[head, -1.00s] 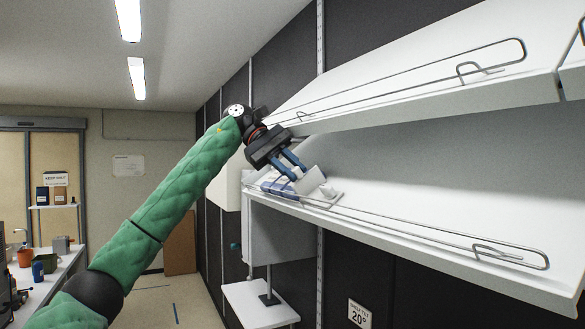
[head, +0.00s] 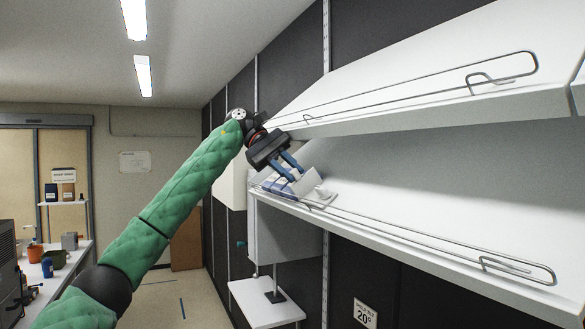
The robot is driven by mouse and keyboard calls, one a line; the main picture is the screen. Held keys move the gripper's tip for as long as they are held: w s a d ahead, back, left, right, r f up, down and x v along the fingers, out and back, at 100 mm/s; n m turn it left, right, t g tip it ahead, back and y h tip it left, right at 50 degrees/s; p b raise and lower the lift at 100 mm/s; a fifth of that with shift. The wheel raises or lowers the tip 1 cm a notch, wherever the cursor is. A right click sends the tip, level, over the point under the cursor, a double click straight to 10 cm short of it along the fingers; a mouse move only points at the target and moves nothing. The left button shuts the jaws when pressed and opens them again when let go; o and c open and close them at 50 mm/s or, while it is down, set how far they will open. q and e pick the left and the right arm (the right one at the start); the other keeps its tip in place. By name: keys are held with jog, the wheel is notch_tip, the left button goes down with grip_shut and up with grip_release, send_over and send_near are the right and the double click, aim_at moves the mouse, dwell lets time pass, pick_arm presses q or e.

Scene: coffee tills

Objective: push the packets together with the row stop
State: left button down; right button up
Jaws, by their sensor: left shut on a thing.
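My left gripper (head: 291,169) reaches in from the left to the far left end of the lower sloping shelf. Its blue fingers are shut on a small white block, which looks like the row stop (head: 308,183). Blue-and-white packets (head: 277,186) lie just left of and below the fingers, near the shelf's end. The fingers partly hide them, and I cannot tell whether the stop touches them. My right gripper is not in view.
The lower shelf (head: 440,190) is bare to the right of the stop. A wire rail (head: 420,238) runs along its front edge. An upper sloping shelf (head: 420,65) with a similar rail hangs above. A small white table (head: 265,304) stands below.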

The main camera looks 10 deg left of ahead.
pick_arm(q)
jog(key=shift+w+a+r+p, duration=0.1)
jog(key=shift+w+a+p, duration=0.6)
jog(key=shift+w, duration=0.25)
jog(key=shift+w+a+p, duration=0.6)
jog(key=shift+w+a, duration=0.1)
jog(key=shift+w, duration=0.25)
jog(key=shift+w+a+r+p, duration=0.1)
jog(key=shift+w+a+p, duration=0.6)
jog(key=shift+w, duration=0.25)
jog(key=shift+w+a+f, duration=0.1)
jog(key=shift+w+a, duration=0.7)
jog(key=shift+w, duration=0.3)
jog(key=c, duration=1.2)
grip_release()
jog(key=shift+c, duration=0.2)
jog(key=shift+w+a+r+b, duration=0.2)
jog(key=shift+a+b, duration=0.25)
jog(key=v, duration=0.6)
jog(key=shift+a+r+b, duration=0.2)
jog(key=shift+r+b, duration=0.1)
jog(key=shift+b, duration=0.15)
